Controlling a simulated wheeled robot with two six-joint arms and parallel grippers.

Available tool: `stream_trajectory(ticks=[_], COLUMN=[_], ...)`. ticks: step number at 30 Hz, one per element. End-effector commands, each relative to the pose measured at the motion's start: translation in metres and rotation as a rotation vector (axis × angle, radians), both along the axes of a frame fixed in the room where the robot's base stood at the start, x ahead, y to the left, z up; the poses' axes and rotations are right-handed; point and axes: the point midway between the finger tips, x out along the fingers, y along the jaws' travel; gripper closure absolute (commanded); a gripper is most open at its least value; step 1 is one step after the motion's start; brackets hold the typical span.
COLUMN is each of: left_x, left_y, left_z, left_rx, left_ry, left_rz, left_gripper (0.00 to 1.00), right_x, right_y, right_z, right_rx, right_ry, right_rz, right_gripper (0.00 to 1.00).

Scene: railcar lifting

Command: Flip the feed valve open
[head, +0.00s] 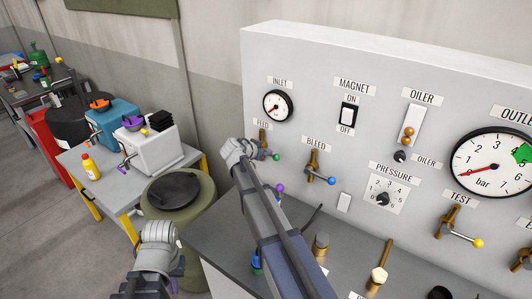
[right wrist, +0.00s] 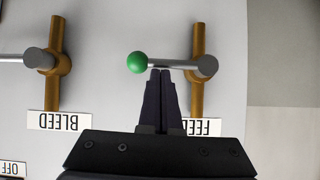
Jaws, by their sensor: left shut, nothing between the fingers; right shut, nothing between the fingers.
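The feed valve is a brass fitting (right wrist: 198,90) on the grey panel, with a grey lever (right wrist: 183,65) ending in a green knob (right wrist: 137,62). The lever lies crosswise to the brass pipe. The green knob (head: 276,157) shows in the head view under the FEED label, while my right arm hides much of the valve. My right gripper (right wrist: 160,73) is shut and empty, its tips at the lever's label side close to the knob; whether they touch cannot be told. My left gripper (head: 160,232) is shut and empty, low and away from the panel.
The bleed valve (head: 318,172) with a blue knob sits right of the feed valve. The inlet gauge (head: 278,105) is above, and the magnet switch (head: 347,115) and oiler are further right. A grey bench with several fittings lies below. A green drum (head: 180,205) stands left.

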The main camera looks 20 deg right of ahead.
Motion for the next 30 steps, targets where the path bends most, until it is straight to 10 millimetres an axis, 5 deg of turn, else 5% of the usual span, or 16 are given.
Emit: stream_trajectory(ticks=[17, 30], left_x=[0.000, 0.000], left_y=[0.000, 0.000], left_z=[-0.014, -0.062], left_rx=[0.000, 0.001], left_ry=[0.000, 0.000], left_rz=[-0.002, -0.001], left_gripper=[1.00, 1.00], right_x=[-0.005, -0.008], right_y=[-0.002, -0.004], right_z=[-0.012, -0.044], right_rx=[0.073, 0.267], right_ry=[-0.124, -0.454], right_rz=[0.000, 0.000], right_gripper=[1.00, 1.00])
